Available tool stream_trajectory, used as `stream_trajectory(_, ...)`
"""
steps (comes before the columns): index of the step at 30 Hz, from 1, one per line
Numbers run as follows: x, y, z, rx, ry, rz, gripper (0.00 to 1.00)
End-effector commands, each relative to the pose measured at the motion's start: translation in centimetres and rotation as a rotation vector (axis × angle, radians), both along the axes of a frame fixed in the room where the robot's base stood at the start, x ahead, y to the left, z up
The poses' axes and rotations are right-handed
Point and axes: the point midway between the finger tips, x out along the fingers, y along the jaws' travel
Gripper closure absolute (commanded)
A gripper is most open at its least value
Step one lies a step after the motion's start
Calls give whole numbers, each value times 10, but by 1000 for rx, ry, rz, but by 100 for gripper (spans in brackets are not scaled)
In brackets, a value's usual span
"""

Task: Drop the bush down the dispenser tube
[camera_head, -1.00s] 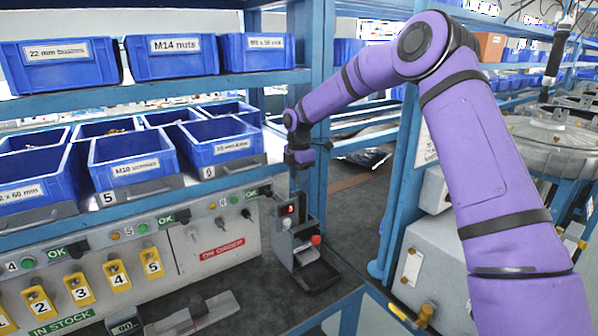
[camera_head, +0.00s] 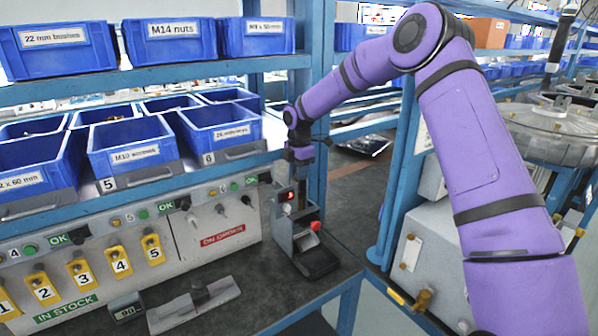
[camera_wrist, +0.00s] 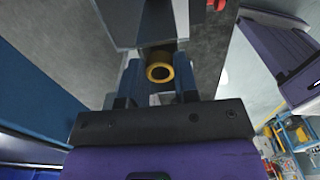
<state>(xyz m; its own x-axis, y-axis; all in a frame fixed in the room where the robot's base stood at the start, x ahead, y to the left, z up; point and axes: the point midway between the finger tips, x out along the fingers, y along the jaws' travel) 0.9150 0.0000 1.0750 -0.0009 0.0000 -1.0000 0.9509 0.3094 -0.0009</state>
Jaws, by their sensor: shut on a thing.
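The bush (camera_wrist: 159,72) is a brass-yellow ring, seen end-on in the wrist view. My gripper (camera_head: 299,166) is shut on it, with one finger on each side. In the head view the gripper points down just above the back of the dispenser (camera_head: 310,258); the bush is too small to make out there.
A blue shelf post (camera_head: 311,90) rises close behind my gripper. Blue bins (camera_head: 132,146) and a panel with yellow numbered tags (camera_head: 120,262) stand to the left. A flat grey fixture (camera_head: 195,305) lies on the dark bench, with bare bench (camera_head: 255,295) before the dispenser.

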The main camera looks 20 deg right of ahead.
Motion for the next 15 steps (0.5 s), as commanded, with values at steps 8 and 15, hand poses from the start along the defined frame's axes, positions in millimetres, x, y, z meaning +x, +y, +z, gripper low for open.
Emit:
stream_trajectory(8,0,0,0,0,0,0,95)
stream_trajectory(15,0,0,0,0,0,0,42)
